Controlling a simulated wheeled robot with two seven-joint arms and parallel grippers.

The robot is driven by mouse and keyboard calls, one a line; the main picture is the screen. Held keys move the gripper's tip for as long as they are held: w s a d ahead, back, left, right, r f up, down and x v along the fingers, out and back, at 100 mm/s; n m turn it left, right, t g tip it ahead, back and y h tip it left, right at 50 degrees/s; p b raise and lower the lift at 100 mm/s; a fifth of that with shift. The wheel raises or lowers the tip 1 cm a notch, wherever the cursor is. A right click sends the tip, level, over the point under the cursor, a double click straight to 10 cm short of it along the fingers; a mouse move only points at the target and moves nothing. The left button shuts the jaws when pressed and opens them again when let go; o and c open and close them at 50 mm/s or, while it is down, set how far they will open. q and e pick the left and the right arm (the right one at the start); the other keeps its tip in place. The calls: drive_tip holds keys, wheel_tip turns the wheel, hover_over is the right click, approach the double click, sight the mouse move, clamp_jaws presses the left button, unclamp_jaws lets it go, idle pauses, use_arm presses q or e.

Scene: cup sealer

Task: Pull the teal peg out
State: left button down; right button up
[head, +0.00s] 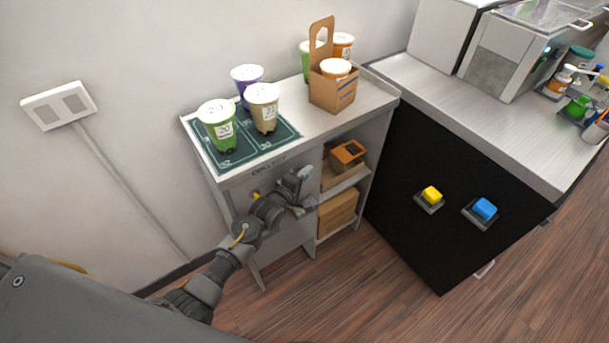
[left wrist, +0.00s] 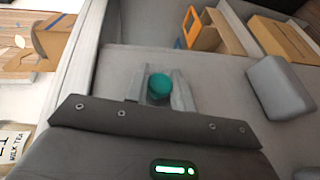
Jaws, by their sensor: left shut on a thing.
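The teal peg (left wrist: 159,86) shows in the left wrist view as a round teal end on the grey panel of the shelf unit. My left gripper (left wrist: 161,92) has one finger on each side of it and is shut on it. In the head view my left gripper (head: 300,185) is at the front panel of the shelf unit, below the counter top, and the peg is hidden there. My right gripper is not in view.
Above stand several cups on a dark green mat (head: 227,162) and a cardboard cup carrier (head: 332,90). Open shelves with boxes (head: 338,212) lie to the right. A black cabinet (head: 410,160) has a yellow button (head: 432,194) and a blue button (head: 485,208). A grey block (left wrist: 281,88) juts from the panel.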

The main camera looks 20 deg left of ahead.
use_arm(q)
drive_tip(key=s+d+p, duration=0.2)
drive_tip(key=s+d, duration=0.2)
drive_tip(key=d, duration=0.1)
drive_tip(key=shift+f, duration=0.1)
drive_tip(key=c, duration=1.2)
unclamp_jaws()
drive_tip(key=shift+s+a, duration=0.1)
